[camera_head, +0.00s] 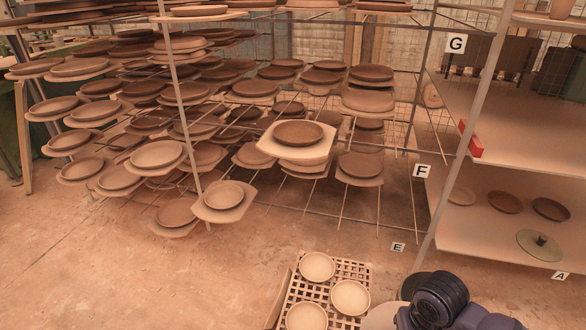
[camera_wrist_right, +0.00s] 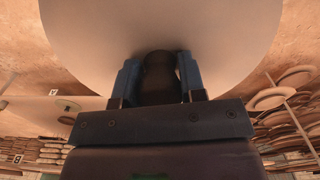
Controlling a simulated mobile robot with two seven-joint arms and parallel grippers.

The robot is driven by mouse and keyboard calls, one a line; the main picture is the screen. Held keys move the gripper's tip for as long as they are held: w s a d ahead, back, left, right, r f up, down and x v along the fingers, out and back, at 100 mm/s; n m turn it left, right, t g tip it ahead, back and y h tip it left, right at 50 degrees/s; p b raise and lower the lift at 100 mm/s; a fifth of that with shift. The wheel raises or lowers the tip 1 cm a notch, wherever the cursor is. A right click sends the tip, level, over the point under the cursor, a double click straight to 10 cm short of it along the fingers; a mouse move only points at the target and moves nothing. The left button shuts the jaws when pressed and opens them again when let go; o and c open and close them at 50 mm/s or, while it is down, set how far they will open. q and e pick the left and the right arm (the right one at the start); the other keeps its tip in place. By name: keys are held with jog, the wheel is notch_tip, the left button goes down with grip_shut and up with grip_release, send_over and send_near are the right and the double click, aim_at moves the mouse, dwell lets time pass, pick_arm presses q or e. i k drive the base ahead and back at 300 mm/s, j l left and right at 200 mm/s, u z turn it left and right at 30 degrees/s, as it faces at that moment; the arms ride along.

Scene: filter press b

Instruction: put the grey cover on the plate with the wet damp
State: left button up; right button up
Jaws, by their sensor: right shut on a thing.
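My right gripper (camera_wrist_right: 160,75) is shut on the dark knob (camera_wrist_right: 158,80) of a large pale round cover (camera_wrist_right: 160,25). In the head view the edge of that cover (camera_head: 382,317) shows beside my dark wrist at the bottom; its greyness is hard to tell in this light. A greenish cover with a dark knob (camera_head: 540,243) lies on the low right shelf. Behind it are a pale plate (camera_head: 460,195) and two dark plates (camera_head: 505,202), (camera_head: 551,209). Which plate bears the damp I cannot tell. My left gripper is out of view.
A slatted crate (camera_head: 340,268) on the floor holds three pale plates, one at its upper left (camera_head: 317,267). Racks with many plates on boards fill the back left. A post (camera_head: 465,140) stands before the right shelf, with a red block (camera_head: 470,138) near it. Left floor is clear.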

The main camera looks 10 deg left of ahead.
aim_at(288, 136)
jog(key=j+z, duration=0.1)
jog(key=j, duration=0.6)
jog(key=i+j, duration=0.1)
jog(key=j, duration=0.65)
jog(key=i+j+z, duration=0.1)
jog(key=j, duration=0.25)
jog(key=i+j, duration=0.1)
jog(key=j, duration=0.25)
jog(key=i+j+z, duration=0.1)
jog(key=j, duration=0.25)
jog(key=i+j, duration=0.25)
jog(key=i+j+z, duration=0.1)
jog(key=i+j, duration=0.4)
jog(key=j, duration=0.2)
jog(key=z, duration=0.05)
